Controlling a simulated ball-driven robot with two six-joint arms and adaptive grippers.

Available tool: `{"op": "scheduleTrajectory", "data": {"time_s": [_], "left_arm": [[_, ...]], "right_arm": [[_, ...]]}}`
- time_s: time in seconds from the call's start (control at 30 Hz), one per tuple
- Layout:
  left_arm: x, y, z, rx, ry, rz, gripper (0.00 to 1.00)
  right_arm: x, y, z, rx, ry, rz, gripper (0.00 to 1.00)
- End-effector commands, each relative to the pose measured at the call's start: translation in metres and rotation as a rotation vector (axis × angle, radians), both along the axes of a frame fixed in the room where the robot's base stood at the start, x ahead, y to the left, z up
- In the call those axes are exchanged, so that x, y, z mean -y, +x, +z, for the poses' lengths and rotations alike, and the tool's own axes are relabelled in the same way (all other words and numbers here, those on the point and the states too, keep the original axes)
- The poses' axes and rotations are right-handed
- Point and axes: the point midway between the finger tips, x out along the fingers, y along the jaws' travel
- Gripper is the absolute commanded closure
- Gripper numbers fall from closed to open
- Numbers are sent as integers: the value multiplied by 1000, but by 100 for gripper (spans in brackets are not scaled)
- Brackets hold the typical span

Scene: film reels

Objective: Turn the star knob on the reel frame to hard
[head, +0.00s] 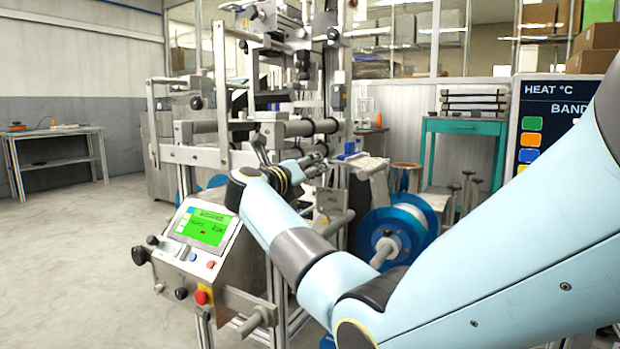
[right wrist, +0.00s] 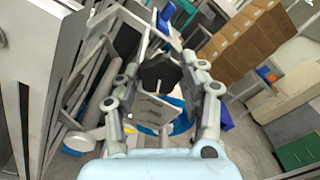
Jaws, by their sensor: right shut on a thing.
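The star knob (right wrist: 160,72) is black and lobed. In the right wrist view it sits between the fingertips of my right gripper (right wrist: 161,78), which is shut on it. A pale plate (right wrist: 153,108) with small marks, too small to read, lies just below the knob. In the head view my right gripper (head: 288,160) reaches in from the right to the reel frame (head: 222,85). There the knob is hard to make out among the fingers and rollers. Which way the knob points cannot be told. My left gripper is not in view.
A control box with a green screen (head: 205,226) stands in front of the frame, below my right wrist. A blue reel (head: 407,222) is right of it. A sign (head: 552,90) and a teal stand (head: 463,126) are at right. The floor at left is clear.

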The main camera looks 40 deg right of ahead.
Motion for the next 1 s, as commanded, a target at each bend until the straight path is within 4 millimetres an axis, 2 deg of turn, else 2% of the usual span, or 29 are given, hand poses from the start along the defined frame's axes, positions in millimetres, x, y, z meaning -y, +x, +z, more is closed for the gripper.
{"op": "scheduleTrajectory", "data": {"time_s": [0.03,0.63,0.67,0.8,1.0], "left_arm": [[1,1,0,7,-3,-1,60],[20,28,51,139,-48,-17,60],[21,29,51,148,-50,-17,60],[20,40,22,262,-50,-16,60],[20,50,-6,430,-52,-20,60]], "right_arm": [[0,-1,-8,32,19,-1,91],[-1,0,-10,557,239,-3,91],[-1,0,-10,583,250,-3,91],[-1,0,-10,706,300,-3,91],[-1,0,-11,881,373,-4,91]]}}
